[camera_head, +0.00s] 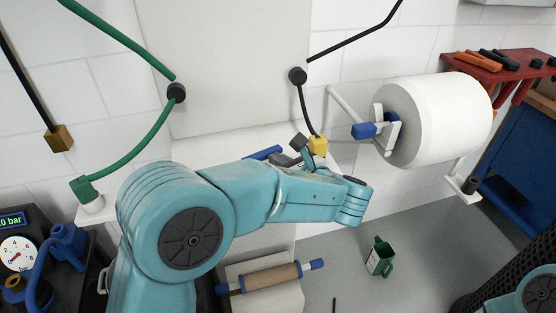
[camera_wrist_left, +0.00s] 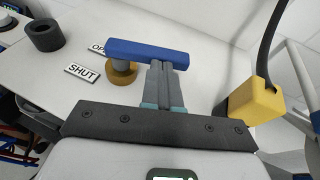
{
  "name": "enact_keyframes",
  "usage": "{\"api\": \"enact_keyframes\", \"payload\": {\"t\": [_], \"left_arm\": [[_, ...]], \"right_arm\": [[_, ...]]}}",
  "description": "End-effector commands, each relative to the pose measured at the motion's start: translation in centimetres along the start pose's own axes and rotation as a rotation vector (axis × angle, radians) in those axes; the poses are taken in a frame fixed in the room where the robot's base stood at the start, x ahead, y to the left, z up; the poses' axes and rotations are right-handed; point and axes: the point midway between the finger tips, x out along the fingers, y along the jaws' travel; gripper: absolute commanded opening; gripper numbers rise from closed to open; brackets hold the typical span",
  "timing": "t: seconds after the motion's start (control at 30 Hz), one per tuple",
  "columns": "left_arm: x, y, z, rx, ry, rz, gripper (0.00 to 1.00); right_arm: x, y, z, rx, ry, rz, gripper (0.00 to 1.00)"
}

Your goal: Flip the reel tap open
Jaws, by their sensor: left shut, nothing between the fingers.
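The reel tap has a blue lever (camera_wrist_left: 148,52) on a brass base (camera_wrist_left: 122,73) in the left wrist view. The lever runs from above the base to the right. A SHUT label (camera_wrist_left: 82,73) lies left of the base, and a label starting "OP" (camera_wrist_left: 97,49) is partly covered behind the lever. My left gripper (camera_wrist_left: 163,70) is shut and empty, its fingertips at the near side of the lever's right end; I cannot tell whether they touch. In the head view the blue lever (camera_head: 262,153) shows just behind my left arm. My right gripper is out of view.
A yellow block (camera_wrist_left: 253,101) with a black hose stands right of the gripper. A large white roll (camera_head: 435,118) on a wall bracket is farther right. A green hose (camera_head: 150,137) hangs left. A gauge panel (camera_head: 20,255) stands at lower left.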

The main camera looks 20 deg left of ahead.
Motion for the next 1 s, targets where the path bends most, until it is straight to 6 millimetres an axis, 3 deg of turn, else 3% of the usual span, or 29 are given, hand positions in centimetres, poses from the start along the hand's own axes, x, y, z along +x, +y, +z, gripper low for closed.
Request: {"api": "enact_keyframes", "payload": {"t": [0.1, 0.4, 1.0], "left_arm": [[0.3, -0.4, 0.4, -0.027, 0.000, 0.090, 0.00], [1.8, -1.0, 0.8, -0.026, 0.001, 0.088, 0.00], [5.4, -1.2, 1.7, -0.026, 0.001, 0.087, 0.00]], "right_arm": [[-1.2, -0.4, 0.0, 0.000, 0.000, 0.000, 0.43], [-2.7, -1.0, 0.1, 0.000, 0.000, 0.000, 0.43], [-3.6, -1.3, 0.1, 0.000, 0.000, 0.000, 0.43]]}}
